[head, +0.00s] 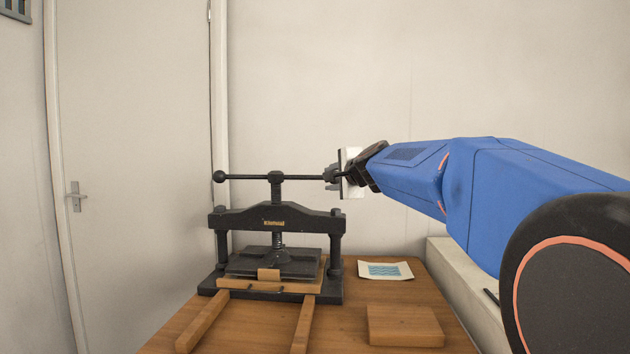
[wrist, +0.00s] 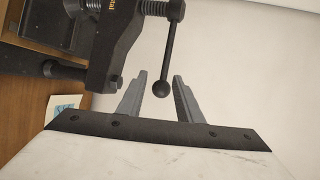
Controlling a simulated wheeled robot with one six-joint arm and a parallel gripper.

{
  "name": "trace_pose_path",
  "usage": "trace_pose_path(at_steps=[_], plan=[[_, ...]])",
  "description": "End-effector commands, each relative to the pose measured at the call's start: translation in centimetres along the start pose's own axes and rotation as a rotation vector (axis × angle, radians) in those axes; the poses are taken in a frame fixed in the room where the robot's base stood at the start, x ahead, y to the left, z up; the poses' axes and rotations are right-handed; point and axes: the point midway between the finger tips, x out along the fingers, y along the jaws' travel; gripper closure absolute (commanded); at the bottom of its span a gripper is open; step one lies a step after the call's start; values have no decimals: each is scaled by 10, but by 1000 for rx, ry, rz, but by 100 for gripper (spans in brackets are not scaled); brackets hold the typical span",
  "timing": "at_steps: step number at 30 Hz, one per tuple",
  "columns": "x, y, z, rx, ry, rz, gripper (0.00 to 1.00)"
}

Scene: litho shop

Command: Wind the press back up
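The black screw press (head: 275,218) stands on the wooden table, with its bar handle (head: 246,177) lying level across the top. One ball end is at the left. The right end is at my gripper (head: 332,176), which partly hides it. In the wrist view the handle's ball (wrist: 161,89) appears between the two grey fingers of my gripper (wrist: 160,76), with a gap on each side. The fingers are open, and I cannot tell how deep the ball sits between them. The press's dark plate (head: 262,261) sits low under the crossbeam, below the screw (head: 278,240).
Wooden rails (head: 200,322) run from the press toward me. A printed sheet (head: 384,270) and a flat wooden board (head: 404,326) lie to the right on the table (head: 350,340). A pale ledge (head: 455,268) is beyond its right edge. The wall stands behind, a door (head: 135,150) at left.

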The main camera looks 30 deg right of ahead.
Motion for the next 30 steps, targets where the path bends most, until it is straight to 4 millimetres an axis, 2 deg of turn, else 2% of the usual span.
trace_pose_path(at_steps=[3,11,30], plan=[[7,-11,-13,44,23,-24,68],[32,-12,-14,51,23,-24,68],[136,-14,-16,48,23,-22,68]])
